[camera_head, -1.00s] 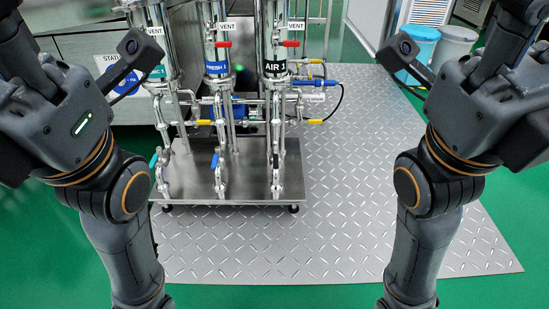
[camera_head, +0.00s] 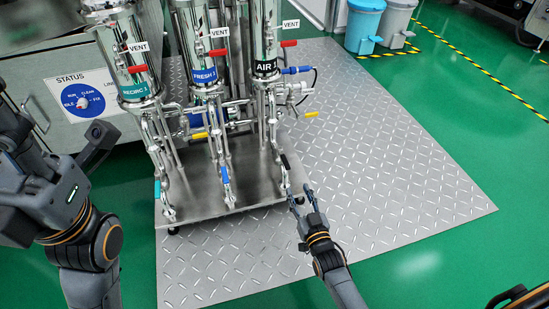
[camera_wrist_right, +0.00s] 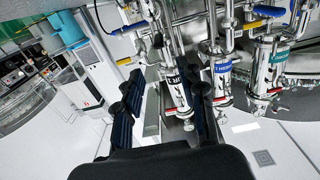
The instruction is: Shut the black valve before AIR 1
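The black valve handle (camera_head: 285,161) sits low on the pipe below the AIR 1 housing (camera_head: 265,68). It lies roughly along that pipe. My right gripper (camera_head: 300,194) is open and empty in the head view, just right of and below the black handle, with a small gap. In the right wrist view, its two dark fingers (camera_wrist_right: 168,100) are spread apart, with the AIR 1 housing (camera_wrist_right: 178,88) behind them. I cannot make out the black handle clearly there. My left arm is at the left of the head view, but its gripper is not visible.
The FRESH valve's blue handle (camera_head: 225,174) and the RECIRC valve's teal handle (camera_head: 157,189) are to the left. Red and yellow handles are higher up. The rack stands on a steel base plate (camera_head: 205,192). The tread-plate floor (camera_head: 400,165) to the right is clear.

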